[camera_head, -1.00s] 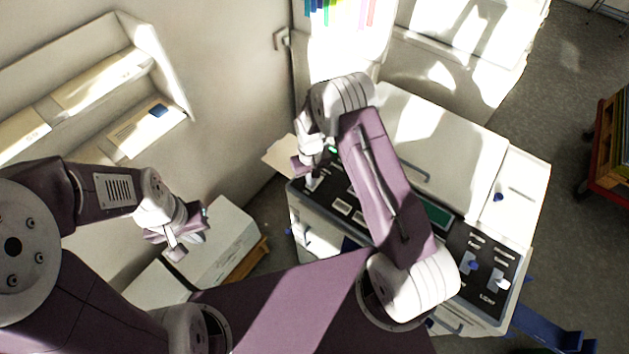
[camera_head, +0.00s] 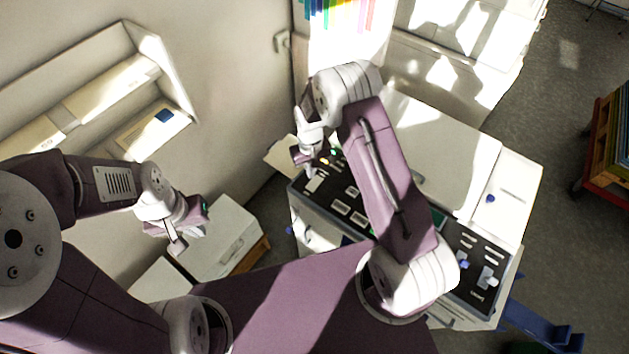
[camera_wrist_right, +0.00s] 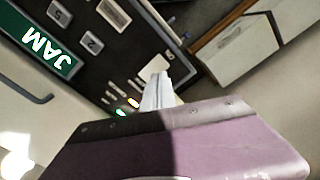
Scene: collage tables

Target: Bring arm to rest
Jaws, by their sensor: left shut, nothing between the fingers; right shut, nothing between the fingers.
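My right gripper (camera_head: 308,168) is shut and empty. In the head view it hangs over the far left end of the machine's black control panel (camera_head: 335,203). In the right wrist view its closed fingers (camera_wrist_right: 156,92) point at the panel, beside small lit lamps (camera_wrist_right: 127,105); I cannot tell whether they touch it. My left gripper (camera_head: 178,243) is shut and empty, in front of a low white cabinet (camera_head: 225,240) at the left.
The white machine (camera_head: 440,140) fills the middle right. In the right wrist view, its panel carries a green JAM sign (camera_wrist_right: 40,42). A wall shelf (camera_head: 110,90) is at upper left. A red cart (camera_head: 600,170) stands far right, with open floor (camera_head: 540,130) before it.

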